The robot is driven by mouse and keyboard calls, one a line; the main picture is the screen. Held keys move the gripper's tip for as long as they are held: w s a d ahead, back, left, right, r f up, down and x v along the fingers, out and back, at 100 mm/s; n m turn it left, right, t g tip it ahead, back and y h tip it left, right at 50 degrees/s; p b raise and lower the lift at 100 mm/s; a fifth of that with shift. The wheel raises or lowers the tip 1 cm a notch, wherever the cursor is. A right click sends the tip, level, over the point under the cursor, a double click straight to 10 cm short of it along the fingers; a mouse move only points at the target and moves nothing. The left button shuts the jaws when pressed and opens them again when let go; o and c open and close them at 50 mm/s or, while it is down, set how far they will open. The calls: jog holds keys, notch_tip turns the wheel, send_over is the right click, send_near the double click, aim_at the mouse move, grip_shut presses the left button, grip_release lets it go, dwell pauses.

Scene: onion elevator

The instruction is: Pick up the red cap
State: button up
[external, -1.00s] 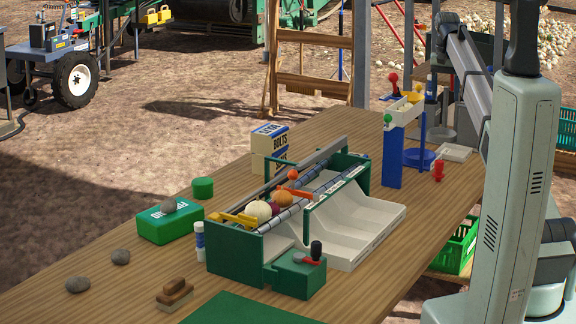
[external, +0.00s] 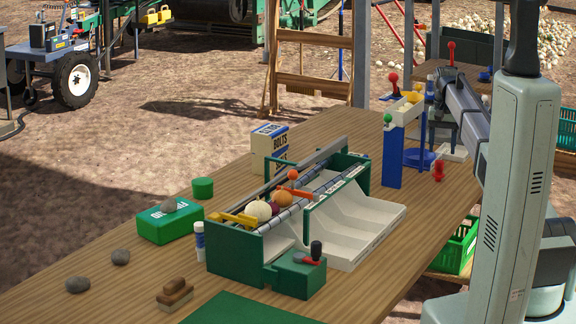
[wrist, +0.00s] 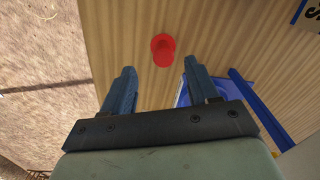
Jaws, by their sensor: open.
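The red cap (external: 438,171) stands on the wooden table near its right edge, in front of the blue dish. In the wrist view the red cap (wrist: 162,50) shows from above, just beyond the gap between my fingertips. My gripper (wrist: 159,69) is open and empty, with one blue-grey finger on each side of that gap. In the external view my gripper (external: 442,146) points down behind and above the cap, beside the blue dish. Nothing touches the cap.
A blue post (external: 392,158) with a white top and a blue dish (external: 417,158) stand left of the cap. The green and white sorter (external: 370,222) fills the table's middle. The table edge is close on the right.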

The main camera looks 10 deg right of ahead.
aim_at(438, 175)
jog(key=shift+a+f, duration=0.2)
jog(key=shift+f, duration=4.3)
jog(key=c, duration=0.9)
jog(key=shift+r, duration=0.1)
